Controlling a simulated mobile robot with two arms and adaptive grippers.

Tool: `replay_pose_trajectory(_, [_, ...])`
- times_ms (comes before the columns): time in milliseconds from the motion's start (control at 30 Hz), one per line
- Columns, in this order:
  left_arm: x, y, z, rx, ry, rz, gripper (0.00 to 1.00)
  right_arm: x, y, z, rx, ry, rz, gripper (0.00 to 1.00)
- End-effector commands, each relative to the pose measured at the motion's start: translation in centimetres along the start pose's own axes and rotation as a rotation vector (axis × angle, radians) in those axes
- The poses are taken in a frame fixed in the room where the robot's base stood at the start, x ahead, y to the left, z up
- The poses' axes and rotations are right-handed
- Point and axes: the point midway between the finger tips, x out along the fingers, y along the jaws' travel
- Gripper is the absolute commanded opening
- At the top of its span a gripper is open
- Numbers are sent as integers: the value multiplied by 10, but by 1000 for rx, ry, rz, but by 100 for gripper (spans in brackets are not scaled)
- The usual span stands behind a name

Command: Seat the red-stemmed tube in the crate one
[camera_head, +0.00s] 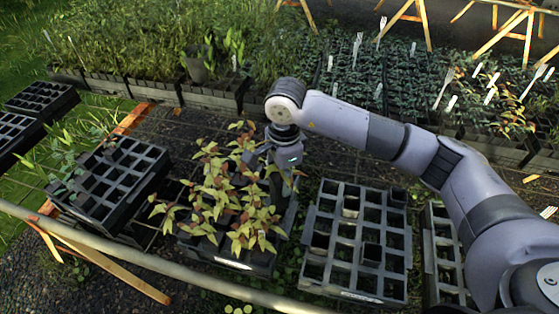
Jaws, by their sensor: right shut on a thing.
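Red-stemmed tubes with yellow-green and reddish leaves (228,195) crowd a black crate (225,258) in the middle. My right gripper (284,172) points down at the right side of this crate, among the leaves. It is shut on what looks like a red-stemmed tube; leaves hide its fingertips and the tube's body. To the right stands a grey crate (312,272) with mostly empty cells and a few dark tubes in it. I cannot tell which crate is crate one. My left gripper is not in view.
A black crate (128,195) with mostly empty cells and a few green seedlings stands at left. Another crate (428,250) is partly hidden behind my right arm. Crates of dense green plants (140,45) line the back. A pale rail (150,262) crosses the front.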

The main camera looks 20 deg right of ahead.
Motion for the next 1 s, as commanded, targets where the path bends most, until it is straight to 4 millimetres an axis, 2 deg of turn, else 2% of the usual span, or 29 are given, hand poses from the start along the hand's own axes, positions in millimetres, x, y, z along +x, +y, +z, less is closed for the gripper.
replay_pose_trajectory(33, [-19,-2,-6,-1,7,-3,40,-5,-4,4,125,0,9,0])
replay_pose_trajectory(100, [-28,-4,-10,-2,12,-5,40,0,-8,5,297,5,13,0])
replay_pose_trajectory(200, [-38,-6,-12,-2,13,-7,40,7,-12,6,491,16,17,0])
replay_pose_trajectory(333, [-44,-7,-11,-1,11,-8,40,14,-14,6,641,26,19,0])
replay_pose_trajectory(500, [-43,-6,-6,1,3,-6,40,19,-15,6,697,30,18,0])
replay_pose_trajectory(1000, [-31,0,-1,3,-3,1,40,43,-14,6,693,29,19,0])
